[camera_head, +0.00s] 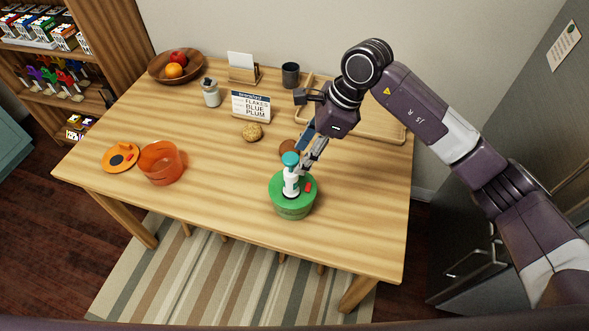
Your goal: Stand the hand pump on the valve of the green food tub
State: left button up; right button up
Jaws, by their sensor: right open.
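The green food tub (294,208) stands near the front edge of the wooden table, right of the middle, with its green lid on. A red tab shows on the right of the lid. The hand pump (291,184), white with a teal top, stands upright on the lid near its middle. The valve is hidden under the pump's foot. My right gripper (303,163) comes down from the upper right, its fingers open just behind and right of the pump's top. Whether a finger touches the pump is unclear. My left gripper is out of view.
An orange tub (161,164) and its orange lid (120,157) are at the left. A cookie (253,131), breakfast sign (251,106), jar (211,94), dark cup (291,74), fruit bowl (159,69) and wooden tray (382,128) lie farther back. The table's front middle is clear.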

jog(key=shift+b+v, duration=0.45)
jog(key=shift+v, duration=1.7)
jog(key=shift+f, duration=0.1)
